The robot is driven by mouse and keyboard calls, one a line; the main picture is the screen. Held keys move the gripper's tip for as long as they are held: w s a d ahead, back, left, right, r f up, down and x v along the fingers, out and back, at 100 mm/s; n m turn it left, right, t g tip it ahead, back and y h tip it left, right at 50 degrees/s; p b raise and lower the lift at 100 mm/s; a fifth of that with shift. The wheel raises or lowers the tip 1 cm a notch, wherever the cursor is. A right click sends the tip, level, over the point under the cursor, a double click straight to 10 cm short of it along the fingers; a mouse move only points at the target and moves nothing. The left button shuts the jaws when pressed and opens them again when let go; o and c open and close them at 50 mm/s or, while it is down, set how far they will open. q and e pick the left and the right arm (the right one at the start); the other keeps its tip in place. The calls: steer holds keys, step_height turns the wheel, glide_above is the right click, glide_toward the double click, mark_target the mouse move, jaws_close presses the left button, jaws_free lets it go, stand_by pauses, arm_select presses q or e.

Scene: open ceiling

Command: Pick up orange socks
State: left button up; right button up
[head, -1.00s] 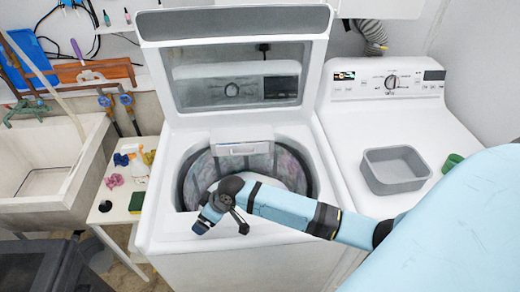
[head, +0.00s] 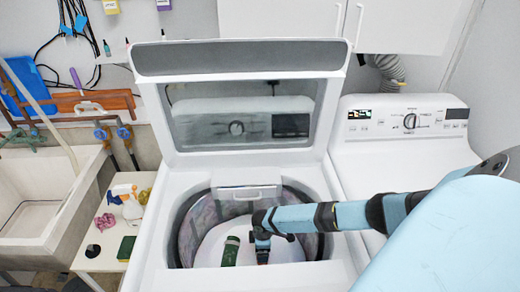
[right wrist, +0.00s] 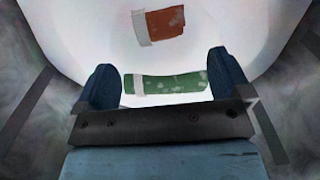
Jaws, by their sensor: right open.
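The orange sock (right wrist: 165,24), with a white band at its left end, lies on the white drum floor beyond my right gripper. I cannot make it out in the head view. A green sock (head: 231,251) lies in the drum left of my right gripper (head: 262,258). In the right wrist view the green sock (right wrist: 166,84) shows between the spread fingers of my right gripper (right wrist: 160,82). That gripper is open, inside the washer drum; contact with the green sock cannot be told. My left gripper is not in view.
The top-loading washer (head: 150,245) has its lid (head: 245,105) raised behind the drum opening. The drum wall (head: 190,225) surrounds my gripper. A second white machine (head: 370,165) stands at right. A sink (head: 75,215) and a side table (head: 92,262) with a spray bottle (head: 130,205) are at left.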

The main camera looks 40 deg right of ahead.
step_height(320, 180, down, 5)
steer(key=b, duration=0.3)
steer(key=shift+r, duration=0.1)
steer(key=shift+f+b, duration=0.3)
steer(key=shift+b, duration=0.1)
steer(key=shift+f, duration=0.25)
steer(key=f+b, duration=0.4)
steer(key=shift+w+a+f+b, duration=0.1)
steer(key=shift+w+a+b, duration=0.1)
steer(key=shift+b, duration=0.1)
steer(key=shift+f, duration=0.15)
steer(key=shift+c, duration=0.3)
steer(key=c, duration=1)
